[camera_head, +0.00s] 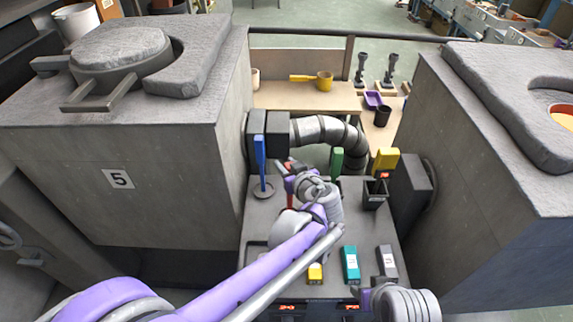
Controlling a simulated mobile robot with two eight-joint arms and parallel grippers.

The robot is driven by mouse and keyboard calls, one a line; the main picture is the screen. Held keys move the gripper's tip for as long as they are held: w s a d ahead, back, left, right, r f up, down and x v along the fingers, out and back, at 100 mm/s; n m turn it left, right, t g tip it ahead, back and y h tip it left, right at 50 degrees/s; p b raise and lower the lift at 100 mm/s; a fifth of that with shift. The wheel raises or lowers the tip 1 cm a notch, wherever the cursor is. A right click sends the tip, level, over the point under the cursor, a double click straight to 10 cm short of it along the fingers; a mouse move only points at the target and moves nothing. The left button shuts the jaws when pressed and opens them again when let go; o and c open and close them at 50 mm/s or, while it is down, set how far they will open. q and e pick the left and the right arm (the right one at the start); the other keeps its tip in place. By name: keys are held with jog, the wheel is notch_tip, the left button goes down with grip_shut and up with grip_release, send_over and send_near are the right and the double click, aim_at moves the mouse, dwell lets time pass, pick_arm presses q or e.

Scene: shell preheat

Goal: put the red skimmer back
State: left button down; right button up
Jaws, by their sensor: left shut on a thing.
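My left gripper (287,171) is over the back part of the grey bench (285,262) between the two furnaces. It is shut on the red skimmer (290,201), of which only a small red part shows; my wrist and arm hide the rest. A blue skimmer (260,157) stands upright just left of the gripper, with a round disc at its foot. I cannot tell whether the red skimmer touches the bench. My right gripper (366,298) is low at the bottom right, by the bench's front edge, and its jaws are not clear.
A green-handled tool (337,159) and a yellow-topped tool (385,161) stand at the right, near a dark cup (374,194). Yellow (315,273), teal (350,264) and grey (387,262) blocks lie toward the front. Furnaces wall in both sides; a ribbed duct (325,130) crosses behind.

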pick_arm(q)
jog(key=shift+f, duration=0.1)
jog(key=c, duration=0.6)
grip_release()
jog(key=shift+o, duration=0.2)
jog(key=shift+r, duration=0.25)
jog(key=v, duration=1.2)
jog(key=s+a+f+m+g, duration=0.1)
jog(key=s+a+f+g, duration=0.15)
jog(key=a, duration=0.45)
jog(key=s+a+f+m+g, duration=0.1)
jog(key=s+a+f+g, duration=0.2)
jog(key=a, duration=0.4)
jog(key=s+a+f+m+g+h, duration=0.1)
jog(key=s+a+f+h, duration=0.1)
jog(key=s, duration=0.5)
jog(key=s+a+f+m+h, duration=0.1)
jog(key=s+a+f+h, duration=0.2)
jog(key=s+a+f, duration=0.2)
jog(key=shift+s+a+f+m+g, duration=0.2)
jog(key=shift+s+f+m+g, duration=0.15)
jog(key=shift+s+f, duration=0.6)
